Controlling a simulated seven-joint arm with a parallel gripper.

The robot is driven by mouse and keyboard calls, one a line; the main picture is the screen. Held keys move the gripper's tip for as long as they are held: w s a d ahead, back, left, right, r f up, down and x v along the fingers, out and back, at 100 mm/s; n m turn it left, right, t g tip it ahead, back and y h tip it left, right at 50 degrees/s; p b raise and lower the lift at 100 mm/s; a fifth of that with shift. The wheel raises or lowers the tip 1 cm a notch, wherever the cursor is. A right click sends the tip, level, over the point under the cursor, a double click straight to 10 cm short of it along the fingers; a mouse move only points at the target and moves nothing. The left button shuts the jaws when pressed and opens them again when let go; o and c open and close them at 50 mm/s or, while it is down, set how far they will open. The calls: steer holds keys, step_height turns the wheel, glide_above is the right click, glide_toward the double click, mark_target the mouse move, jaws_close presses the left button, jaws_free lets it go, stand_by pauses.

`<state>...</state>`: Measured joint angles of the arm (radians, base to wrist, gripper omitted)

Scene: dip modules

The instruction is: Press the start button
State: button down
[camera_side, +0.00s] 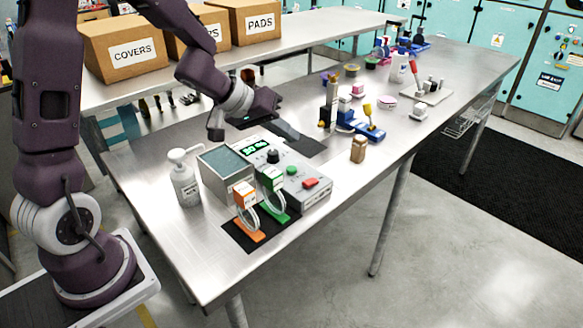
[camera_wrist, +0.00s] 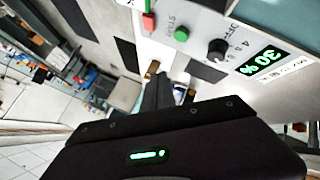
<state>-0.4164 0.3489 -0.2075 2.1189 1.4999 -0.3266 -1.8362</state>
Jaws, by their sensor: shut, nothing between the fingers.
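The control unit (camera_side: 300,193) is a grey box on the steel table. Its round green button (camera_side: 291,170) lies between a black knob (camera_side: 272,156) and a red button (camera_side: 310,183). In the wrist view the green button (camera_wrist: 181,34) has a label that appears to read START. The red button (camera_wrist: 148,22) and knob (camera_wrist: 216,50) flank it. My gripper (camera_side: 215,132) is shut and empty, above the table behind the unit and apart from the buttons. In the wrist view its fingers (camera_wrist: 157,88) show below the green button.
The lit green display (camera_wrist: 262,63) reads 30 %. A white pump bottle (camera_side: 185,182) stands left of the unit. Orange (camera_side: 246,220) and green (camera_side: 273,205) holders stand in front. A small brown bottle (camera_side: 358,150) and blue items (camera_side: 369,131) stand to the right.

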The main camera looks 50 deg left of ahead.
mark_target(288, 169)
steer(key=shift+f, duration=2.85)
steer(key=shift+f, duration=0.4)
steer(key=shift+f, duration=0.45)
steer(key=shift+r, duration=0.1)
stand_by(0.4)
steer(key=shift+r, duration=0.75)
steer(key=shift+r, duration=0.1)
steer(key=shift+r, duration=2.45)
